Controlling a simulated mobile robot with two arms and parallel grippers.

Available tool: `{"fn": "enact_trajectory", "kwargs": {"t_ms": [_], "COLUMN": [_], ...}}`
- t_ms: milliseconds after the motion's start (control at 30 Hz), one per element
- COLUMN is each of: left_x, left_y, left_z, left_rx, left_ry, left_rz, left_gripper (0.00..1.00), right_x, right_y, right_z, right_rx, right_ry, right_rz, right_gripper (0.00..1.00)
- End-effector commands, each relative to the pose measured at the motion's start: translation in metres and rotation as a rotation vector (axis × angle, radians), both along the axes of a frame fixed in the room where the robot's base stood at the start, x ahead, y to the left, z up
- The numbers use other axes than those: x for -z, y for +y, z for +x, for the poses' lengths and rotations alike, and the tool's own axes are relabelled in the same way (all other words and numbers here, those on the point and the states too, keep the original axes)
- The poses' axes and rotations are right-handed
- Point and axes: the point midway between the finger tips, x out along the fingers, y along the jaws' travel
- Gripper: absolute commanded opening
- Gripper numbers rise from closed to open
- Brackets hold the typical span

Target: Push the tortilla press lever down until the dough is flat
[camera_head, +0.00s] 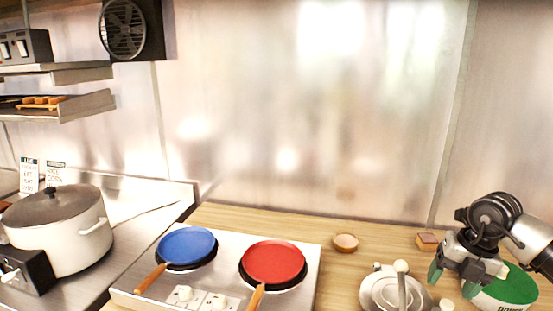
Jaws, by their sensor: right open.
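The metal tortilla press (386,292) stands on the wooden counter at the lower right, partly cut by the bottom edge. Its lever shows as a bar with a pale round knob (401,266) over the plate. I cannot see any dough in the press. My left gripper is not in view.
A two-burner stove (140,292) holds a blue pan (187,246) and a red pan (273,263). A large lidded pot (70,240) stands at left. A small bowl (345,243) and a sponge-like block (427,241) lie near the back wall. Counter between stove and press is clear.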

Motion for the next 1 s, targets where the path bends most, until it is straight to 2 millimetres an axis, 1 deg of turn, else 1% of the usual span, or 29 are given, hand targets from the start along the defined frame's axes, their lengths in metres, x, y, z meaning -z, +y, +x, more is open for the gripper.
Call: {"fn": "enact_trajectory", "kwargs": {"t_ms": [33, 67, 267, 367, 567, 600, 667, 700, 733, 800, 833, 900, 967, 1000], "left_x": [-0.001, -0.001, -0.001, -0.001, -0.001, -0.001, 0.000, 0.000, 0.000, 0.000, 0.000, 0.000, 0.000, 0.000], "left_y": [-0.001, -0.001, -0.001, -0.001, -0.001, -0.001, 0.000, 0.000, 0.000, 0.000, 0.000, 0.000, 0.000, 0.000], "left_z": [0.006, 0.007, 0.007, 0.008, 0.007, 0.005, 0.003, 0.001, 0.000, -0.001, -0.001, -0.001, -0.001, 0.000], "left_rx": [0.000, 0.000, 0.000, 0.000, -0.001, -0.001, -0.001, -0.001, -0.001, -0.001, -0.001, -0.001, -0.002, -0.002], "left_ry": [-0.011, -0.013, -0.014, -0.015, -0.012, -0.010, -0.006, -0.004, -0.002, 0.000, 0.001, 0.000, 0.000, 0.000], "left_rz": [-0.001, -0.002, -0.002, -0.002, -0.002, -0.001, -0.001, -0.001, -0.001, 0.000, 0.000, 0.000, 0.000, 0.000], "left_gripper": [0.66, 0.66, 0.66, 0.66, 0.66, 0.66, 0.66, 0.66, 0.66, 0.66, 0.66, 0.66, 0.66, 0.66], "right_x": [0.004, 0.006, 0.016, 0.021, 0.026, 0.025, 0.023, 0.019, 0.016, 0.005, -0.001, -0.016, -0.027, -0.032], "right_y": [0.010, 0.015, 0.051, 0.075, 0.140, 0.155, 0.178, 0.194, 0.206, 0.233, 0.242, 0.256, 0.259, 0.258], "right_z": [0.001, 0.001, 0.003, 0.002, -0.004, -0.007, -0.011, -0.015, -0.018, -0.026, -0.029, -0.033, -0.033, -0.033], "right_rx": [-0.021, -0.032, -0.101, -0.142, -0.219, -0.229, -0.236, -0.235, -0.227, -0.183, -0.149, -0.043, 0.080, 0.177], "right_ry": [-0.008, -0.015, -0.059, -0.089, -0.172, -0.192, -0.225, -0.251, -0.272, -0.326, -0.351, -0.411, -0.457, -0.485], "right_rz": [0.029, 0.046, 0.171, 0.261, 0.525, 0.592, 0.708, 0.796, 0.870, 1.061, 1.145, 1.329, 1.467, 1.546], "right_gripper": [0.64, 0.64, 0.64, 0.64, 0.64, 0.64, 0.64, 0.64, 0.64, 0.64, 0.64, 0.64, 0.64, 0.64]}}
